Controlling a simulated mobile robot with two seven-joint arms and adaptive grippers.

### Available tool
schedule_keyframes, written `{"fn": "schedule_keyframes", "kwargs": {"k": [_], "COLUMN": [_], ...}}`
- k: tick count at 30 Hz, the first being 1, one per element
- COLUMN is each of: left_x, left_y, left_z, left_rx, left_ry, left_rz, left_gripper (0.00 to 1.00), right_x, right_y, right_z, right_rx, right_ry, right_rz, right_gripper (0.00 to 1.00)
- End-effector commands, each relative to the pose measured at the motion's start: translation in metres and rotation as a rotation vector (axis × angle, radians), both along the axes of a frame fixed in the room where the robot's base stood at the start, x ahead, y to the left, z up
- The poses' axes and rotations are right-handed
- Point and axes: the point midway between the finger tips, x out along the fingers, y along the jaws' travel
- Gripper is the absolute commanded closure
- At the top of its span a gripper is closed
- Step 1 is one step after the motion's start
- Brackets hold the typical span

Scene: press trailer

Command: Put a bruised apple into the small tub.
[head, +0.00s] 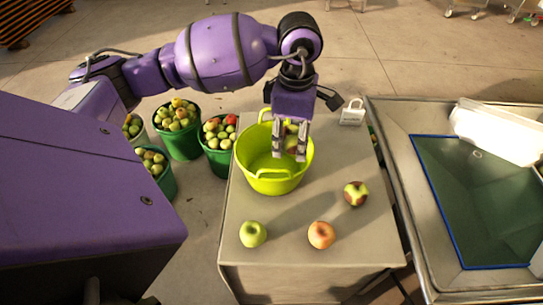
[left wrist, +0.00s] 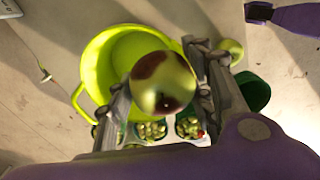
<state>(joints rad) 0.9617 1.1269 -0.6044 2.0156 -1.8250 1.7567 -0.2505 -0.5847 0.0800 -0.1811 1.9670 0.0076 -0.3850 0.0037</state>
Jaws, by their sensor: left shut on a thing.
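The small tub (head: 262,181) is lime green with loop handles and stands on the grey table; it also shows in the left wrist view (left wrist: 92,78). My left gripper (head: 290,156) points down over the tub's right part in the head view. It is shut on a yellow-green apple with brown patches (left wrist: 163,82), a bruised one, which the fingers partly hide in the head view. Another bruised apple (head: 356,193) lies on the table right of the tub. A green apple (head: 253,234) and a reddish-yellow apple (head: 321,235) lie nearer the front edge. My right gripper does not show.
Green buckets of apples (head: 180,141) stand on the floor left of the table (head: 290,262). A white padlock-shaped object (head: 352,112) sits at the table's back right. A metal basin with a blue-edged dark green panel (head: 470,200) is to the right.

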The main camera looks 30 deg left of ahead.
Motion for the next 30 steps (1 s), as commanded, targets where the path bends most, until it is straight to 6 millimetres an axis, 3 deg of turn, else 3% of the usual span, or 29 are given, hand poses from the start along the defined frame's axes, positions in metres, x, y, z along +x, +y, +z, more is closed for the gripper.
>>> {"fn": "schedule_keyframes", "kwargs": {"k": [12, 18, 24, 30], "left_x": [0.026, 0.031, 0.032, 0.031], "left_y": [0.056, 0.079, 0.090, 0.092], "left_z": [0.013, 0.013, 0.011, 0.001], "left_rx": [-0.024, -0.027, -0.023, -0.017], "left_ry": [0.001, 0.007, 0.011, 0.015], "left_rz": [1.344, 1.854, 2.103, 2.143], "left_gripper": [0.82, 0.82, 0.82, 0.82], "right_x": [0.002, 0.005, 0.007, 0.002], "right_y": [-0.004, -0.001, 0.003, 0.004], "right_z": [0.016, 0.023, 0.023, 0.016], "right_rx": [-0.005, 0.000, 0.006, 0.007], "right_ry": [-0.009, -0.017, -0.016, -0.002], "right_rz": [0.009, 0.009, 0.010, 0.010], "right_gripper": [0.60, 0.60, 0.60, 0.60]}}
